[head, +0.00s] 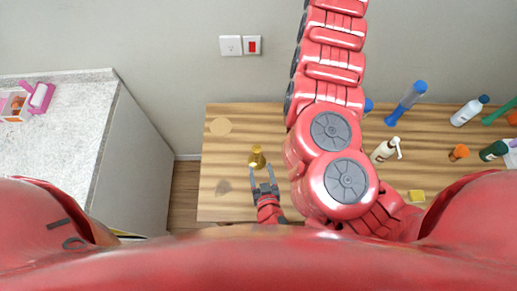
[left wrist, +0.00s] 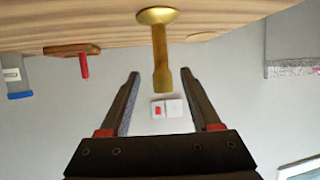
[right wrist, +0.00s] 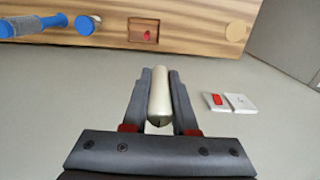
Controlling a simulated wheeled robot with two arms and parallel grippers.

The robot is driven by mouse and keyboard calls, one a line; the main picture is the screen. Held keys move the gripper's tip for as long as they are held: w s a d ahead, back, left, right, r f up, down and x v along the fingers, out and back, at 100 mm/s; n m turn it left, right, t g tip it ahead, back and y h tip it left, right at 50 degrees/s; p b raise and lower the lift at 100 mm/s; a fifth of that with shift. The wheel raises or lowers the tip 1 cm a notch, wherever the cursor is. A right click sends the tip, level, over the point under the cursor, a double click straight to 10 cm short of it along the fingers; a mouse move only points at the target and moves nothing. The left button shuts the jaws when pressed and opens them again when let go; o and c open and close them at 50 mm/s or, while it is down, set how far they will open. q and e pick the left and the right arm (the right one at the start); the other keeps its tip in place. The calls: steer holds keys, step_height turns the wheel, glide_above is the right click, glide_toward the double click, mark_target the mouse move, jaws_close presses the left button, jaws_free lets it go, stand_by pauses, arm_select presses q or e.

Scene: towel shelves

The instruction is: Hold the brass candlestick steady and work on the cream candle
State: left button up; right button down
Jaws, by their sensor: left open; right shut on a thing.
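The brass candlestick (head: 257,157) stands upright on the wooden table, with no candle in its top. It also shows in the left wrist view (left wrist: 160,50), where its stem reaches between the fingers. My left gripper (head: 264,170) is open beside the candlestick, one finger on either side in the wrist view (left wrist: 160,74); no contact shows. My right gripper (right wrist: 160,73) is shut on the cream candle (right wrist: 159,98), which lies lengthwise between its fingers. The right gripper and candle do not show in the head view, where my right arm rises past the table.
The wooden table (head: 235,205) has a pale round disc (head: 220,126) at its back left. To the right are a blue-capped bottle (head: 469,111), a pump bottle (head: 386,149) and a yellow block (head: 416,196). A counter (head: 75,110) stands left, across a gap. A socket plate (head: 231,45) is on the wall.

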arm_select(q)
steer(key=shift+s+r, duration=0.15)
steer(key=shift+s, duration=0.25)
steer(key=shift+o, duration=1)
steer(key=shift+r, duration=0.15)
steer(key=w, duration=0.3)
steer(key=w+a+n+y, duration=0.1)
steer(key=w, duration=0.2)
steer(key=w+y, duration=0.1)
steer(key=w, duration=0.3)
steer(key=shift+a+n, duration=0.4)
steer(key=shift+w+a+f+g, duration=0.2)
steer(key=shift+w+f+g, duration=0.1)
steer(key=shift+w, duration=0.2)
steer(key=shift+c, duration=0.3)
jaws_close()
